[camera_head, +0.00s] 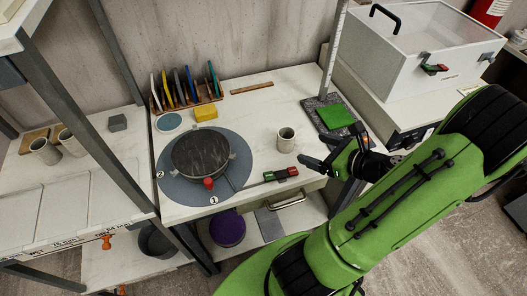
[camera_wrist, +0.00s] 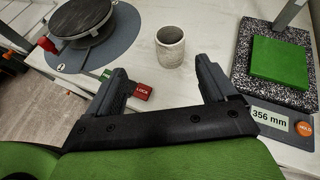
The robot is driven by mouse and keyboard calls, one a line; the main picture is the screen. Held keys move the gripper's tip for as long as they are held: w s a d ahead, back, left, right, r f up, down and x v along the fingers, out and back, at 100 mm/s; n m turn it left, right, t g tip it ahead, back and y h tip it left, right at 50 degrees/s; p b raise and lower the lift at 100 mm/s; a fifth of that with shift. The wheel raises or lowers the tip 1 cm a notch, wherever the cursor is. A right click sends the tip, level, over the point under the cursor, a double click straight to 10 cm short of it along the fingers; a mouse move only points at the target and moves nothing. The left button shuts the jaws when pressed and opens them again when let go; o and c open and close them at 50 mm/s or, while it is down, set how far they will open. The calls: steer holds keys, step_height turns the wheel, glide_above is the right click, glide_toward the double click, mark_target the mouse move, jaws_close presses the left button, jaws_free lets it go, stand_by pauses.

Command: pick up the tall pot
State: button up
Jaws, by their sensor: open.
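A grey speckled pot (camera_head: 286,140), taller than wide, stands upright on the white worktop, right of the round turntable. In the wrist view the pot (camera_wrist: 170,50) shows its open rim and lies beyond the fingertips, roughly between them in line. My gripper (camera_head: 333,149) is open and empty, to the right of the pot and apart from it. Both fingers of my gripper (camera_wrist: 162,70) show in the wrist view with a wide gap.
The turntable (camera_head: 201,157) with a dark disc sits left of the pot. A red-green lock block (camera_head: 281,174) lies at the worktop's front. A green slab (camera_head: 335,116) rests on a speckled scale behind my gripper. A yellow block (camera_head: 205,113) and a disc rack stand behind.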

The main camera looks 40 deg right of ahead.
mark_target(281, 133)
steer(key=shift+m+t+h, duration=0.3)
steer(key=shift+m+h, duration=0.1)
steer(key=shift+m, duration=0.4)
steer(key=b+x, duration=0.1)
steer(key=x, duration=0.4)
steer(key=b+x, duration=0.1)
steer(key=x, duration=0.4)
steer(key=d+b+x, duration=0.1)
steer(key=b+x, duration=0.1)
steer(key=x, duration=0.3)
steer(key=shift+f, duration=0.4)
steer(key=shift+r, duration=0.1)
